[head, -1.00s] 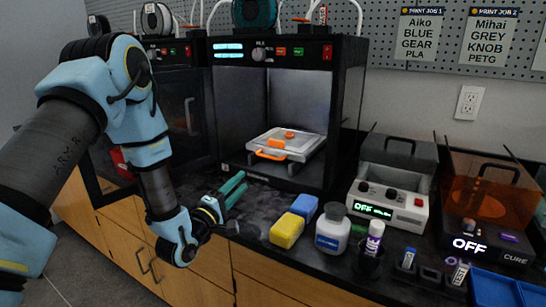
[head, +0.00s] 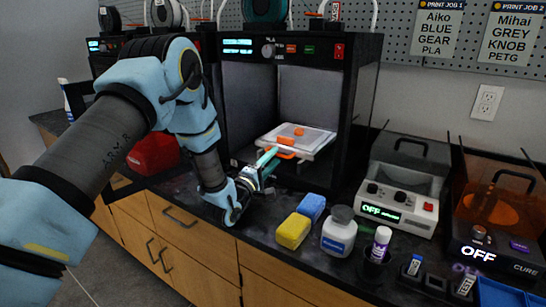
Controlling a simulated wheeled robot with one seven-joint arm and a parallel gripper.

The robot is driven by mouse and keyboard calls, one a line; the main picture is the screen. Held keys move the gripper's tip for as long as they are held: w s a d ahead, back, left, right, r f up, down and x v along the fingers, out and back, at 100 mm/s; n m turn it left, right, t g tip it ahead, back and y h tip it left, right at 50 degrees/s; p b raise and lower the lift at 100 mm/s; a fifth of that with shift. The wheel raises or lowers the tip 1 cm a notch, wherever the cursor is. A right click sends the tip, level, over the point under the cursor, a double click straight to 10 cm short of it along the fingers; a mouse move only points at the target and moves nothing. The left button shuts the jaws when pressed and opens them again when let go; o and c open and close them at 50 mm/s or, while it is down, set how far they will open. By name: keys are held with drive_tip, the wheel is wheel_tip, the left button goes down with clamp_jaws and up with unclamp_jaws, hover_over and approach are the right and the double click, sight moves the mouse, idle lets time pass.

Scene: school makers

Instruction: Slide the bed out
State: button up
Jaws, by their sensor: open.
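The bed (head: 304,141) is a pale flat plate inside the open black 3D printer (head: 343,115). The fingers partly cover the handle's left end. I cannot tell whether they touch it or straddle it.
A grey machine (head: 402,196) and an orange-lidded cure box (head: 497,205) are to the right. A second printer is behind my arm.

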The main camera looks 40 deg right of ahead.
drive_tip(key=shift+d, duration=0.2)
clamp_jaws()
idle(1.4)
